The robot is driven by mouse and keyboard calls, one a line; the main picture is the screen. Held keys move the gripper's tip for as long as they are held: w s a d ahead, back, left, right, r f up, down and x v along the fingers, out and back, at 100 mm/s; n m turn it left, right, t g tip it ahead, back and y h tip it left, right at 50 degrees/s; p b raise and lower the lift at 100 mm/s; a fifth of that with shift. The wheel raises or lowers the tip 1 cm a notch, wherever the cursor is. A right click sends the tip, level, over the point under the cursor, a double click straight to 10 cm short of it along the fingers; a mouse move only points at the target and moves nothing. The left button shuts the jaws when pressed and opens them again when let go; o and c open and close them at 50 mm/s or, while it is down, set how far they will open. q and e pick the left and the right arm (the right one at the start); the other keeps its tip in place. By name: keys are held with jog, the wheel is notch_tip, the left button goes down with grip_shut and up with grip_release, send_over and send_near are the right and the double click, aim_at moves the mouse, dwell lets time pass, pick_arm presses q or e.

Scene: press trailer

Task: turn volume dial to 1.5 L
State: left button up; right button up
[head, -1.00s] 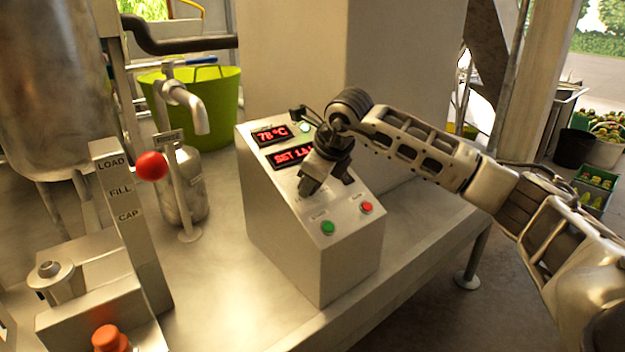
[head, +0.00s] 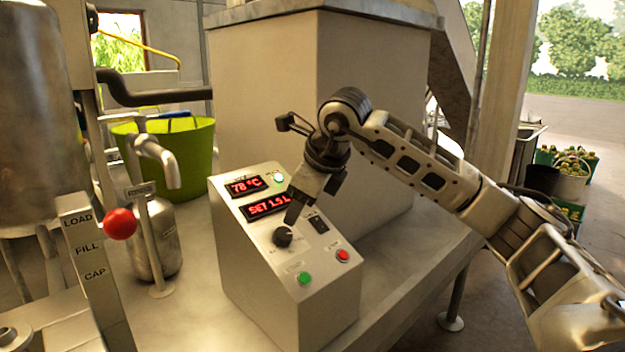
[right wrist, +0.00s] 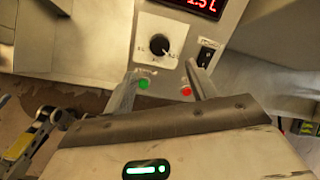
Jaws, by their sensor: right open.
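The black volume dial (head: 282,236) sits on the sloped face of the grey control box (head: 262,290). It also shows in the right wrist view (right wrist: 159,45), with a white pointer mark toward the lower right. The red display (head: 266,206) above it reads SET 1.5 L. My right gripper (head: 313,198) is open and empty, held above the panel, beyond the dial in the head view. In the right wrist view its two fingers (right wrist: 162,74) are apart, with the dial beyond their tips and clear of them.
A green button (head: 305,278), a red button (head: 342,255) and a black switch (head: 318,223) lie near the dial. A 78 °C display (head: 245,186) is above. A red ball knob (head: 120,223) and steel bottle (head: 155,240) stand left.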

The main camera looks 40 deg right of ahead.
jog(key=v, duration=0.6)
jog(key=shift+r, duration=0.15)
